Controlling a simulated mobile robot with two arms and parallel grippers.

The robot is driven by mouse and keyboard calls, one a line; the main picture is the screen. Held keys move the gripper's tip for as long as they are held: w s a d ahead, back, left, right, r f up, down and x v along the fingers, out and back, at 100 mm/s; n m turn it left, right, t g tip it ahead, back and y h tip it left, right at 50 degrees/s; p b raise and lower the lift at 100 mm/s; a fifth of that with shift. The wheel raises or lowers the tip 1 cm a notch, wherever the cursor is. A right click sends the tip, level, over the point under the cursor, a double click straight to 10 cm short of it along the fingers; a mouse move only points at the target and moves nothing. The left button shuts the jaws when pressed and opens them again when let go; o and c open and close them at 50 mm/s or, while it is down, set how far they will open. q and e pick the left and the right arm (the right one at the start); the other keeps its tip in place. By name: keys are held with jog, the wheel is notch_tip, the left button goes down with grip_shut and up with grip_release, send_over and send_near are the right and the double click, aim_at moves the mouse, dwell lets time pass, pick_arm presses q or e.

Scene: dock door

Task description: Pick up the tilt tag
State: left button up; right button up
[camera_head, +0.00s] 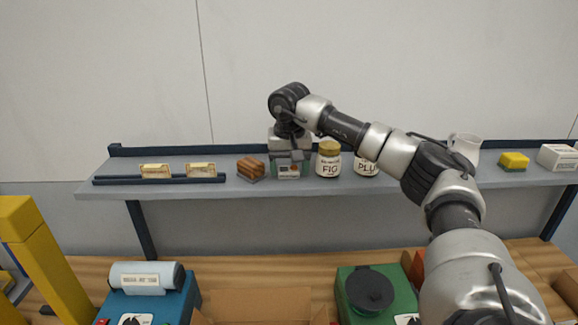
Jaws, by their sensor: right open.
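I cannot tell for sure which thing is the tilt tag. Two small cream cards stand in a dark rail on the grey shelf (400,180): the left card (155,171) and the right card (201,169). Their print is too small to read. My right gripper (290,166) points down at the shelf, between a brown block and a jar. It is open. A small pale label with an orange spot (290,171) shows at its fingers; whether they touch it is unclear. My left gripper is out of view.
The brown block (250,168) and the FIG jar (329,159) stand close on either side of the right gripper. Another jar (366,168), a white jug (466,147) and a yellow block (514,161) are farther right. A wooden bench (240,268) with boxes is below.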

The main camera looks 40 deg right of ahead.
jog(key=shift+f, duration=0.1)
jog(key=shift+c, duration=0.5)
jog(key=c, duration=0.6)
